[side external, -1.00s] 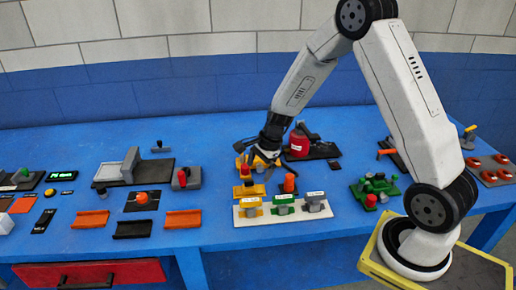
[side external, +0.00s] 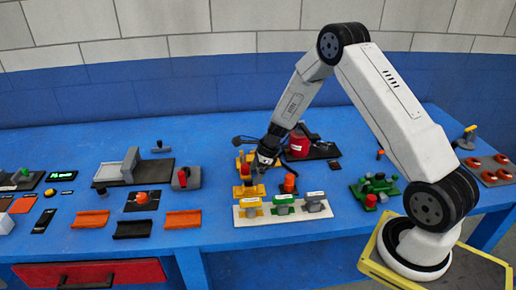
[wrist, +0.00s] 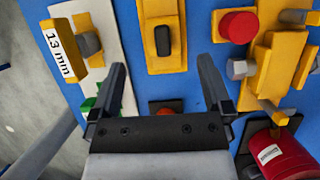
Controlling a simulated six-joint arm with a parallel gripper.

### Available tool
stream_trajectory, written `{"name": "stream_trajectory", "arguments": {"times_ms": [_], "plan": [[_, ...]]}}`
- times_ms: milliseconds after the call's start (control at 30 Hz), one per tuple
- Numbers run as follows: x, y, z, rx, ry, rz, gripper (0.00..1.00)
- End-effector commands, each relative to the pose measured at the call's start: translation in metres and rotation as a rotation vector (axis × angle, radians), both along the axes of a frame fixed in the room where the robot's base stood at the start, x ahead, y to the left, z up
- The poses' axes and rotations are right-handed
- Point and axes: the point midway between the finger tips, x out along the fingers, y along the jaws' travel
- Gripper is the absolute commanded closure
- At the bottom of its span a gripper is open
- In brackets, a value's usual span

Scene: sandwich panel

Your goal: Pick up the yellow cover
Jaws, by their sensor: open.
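A yellow plate-like piece with a dark raised knob (wrist: 163,38), which looks like the yellow cover, lies ahead of my fingers in the wrist view. In the side view it appears as a low yellow block (side external: 248,191) behind the white rack. My gripper (wrist: 162,68) is open and empty, its two fingers spread apart. The cover lines up with the gap between them, mostly beyond the tips. In the side view my gripper (side external: 261,171) points down, just behind and right of the cover. I cannot tell its exact height.
A white rack (side external: 282,218) with labelled yellow, green and grey pieces stands in front. An orange knob (side external: 289,183) is close on the right. A yellow fixture with a red knob (wrist: 238,27) lies beside the cover. A red canister (side external: 298,144) stands behind.

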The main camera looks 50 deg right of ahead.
Motion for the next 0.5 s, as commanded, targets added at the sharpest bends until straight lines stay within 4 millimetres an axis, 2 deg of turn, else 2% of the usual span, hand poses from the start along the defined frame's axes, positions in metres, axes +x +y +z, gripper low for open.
{"name": "stream_trajectory", "arguments": {"times_ms": [333, 500], "plan": [[0.002, 0.002, -0.006, -0.001, -0.001, 0.002, 0.00], [0.006, 0.004, -0.015, -0.001, -0.001, 0.002, 0.00]]}}
